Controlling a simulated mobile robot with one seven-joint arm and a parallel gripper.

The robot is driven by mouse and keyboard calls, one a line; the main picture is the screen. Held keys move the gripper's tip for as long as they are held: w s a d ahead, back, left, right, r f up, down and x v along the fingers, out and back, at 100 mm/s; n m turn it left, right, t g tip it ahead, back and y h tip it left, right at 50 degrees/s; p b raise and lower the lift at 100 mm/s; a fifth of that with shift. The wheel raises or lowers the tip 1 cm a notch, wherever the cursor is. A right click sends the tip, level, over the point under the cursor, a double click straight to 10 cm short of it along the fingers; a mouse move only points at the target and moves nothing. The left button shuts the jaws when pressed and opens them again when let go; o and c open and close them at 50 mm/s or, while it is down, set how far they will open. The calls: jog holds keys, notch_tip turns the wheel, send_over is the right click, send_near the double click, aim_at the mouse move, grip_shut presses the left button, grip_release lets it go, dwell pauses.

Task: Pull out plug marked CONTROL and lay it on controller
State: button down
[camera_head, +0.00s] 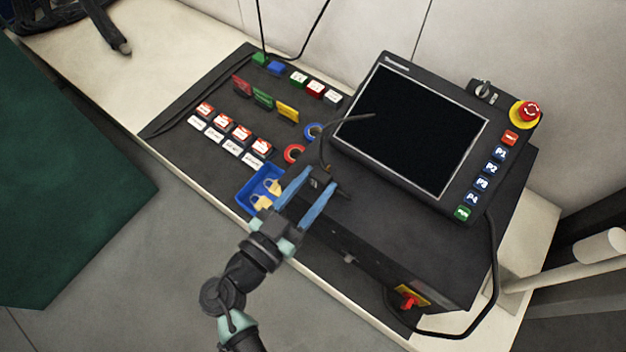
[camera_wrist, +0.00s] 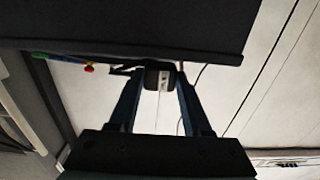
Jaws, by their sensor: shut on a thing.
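My gripper (camera_head: 321,180) is shut on a small dark plug (camera_head: 318,173), near the left end of the black controller box (camera_head: 400,240). In the wrist view the plug (camera_wrist: 152,78) sits between the two fingertips (camera_wrist: 159,80) and bears a pale label, too small to read. A dark cable (camera_head: 326,145) rises from the plug and curves right in front of the screen. The plug appears clear of any socket, but I cannot tell whether it touches the controller's top.
A panel with a dark screen (camera_head: 410,130) stands on the controller. A red emergency button (camera_head: 530,111) is at its upper right. A blue bin with padlocks (camera_head: 247,197), tags and tape rolls (camera_head: 294,154) lie to the left. A red-yellow switch (camera_head: 409,300) is on the controller's front.

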jog(key=shift+f, duration=0.4)
jog(key=shift+c, duration=1.3)
grip_release()
jog(key=shift+s, duration=0.1)
jog(key=p+v, duration=0.1)
jog(key=v, duration=1.1)
jog(key=shift+s+a+p, duration=0.25)
jog(key=shift+s+p, duration=0.05)
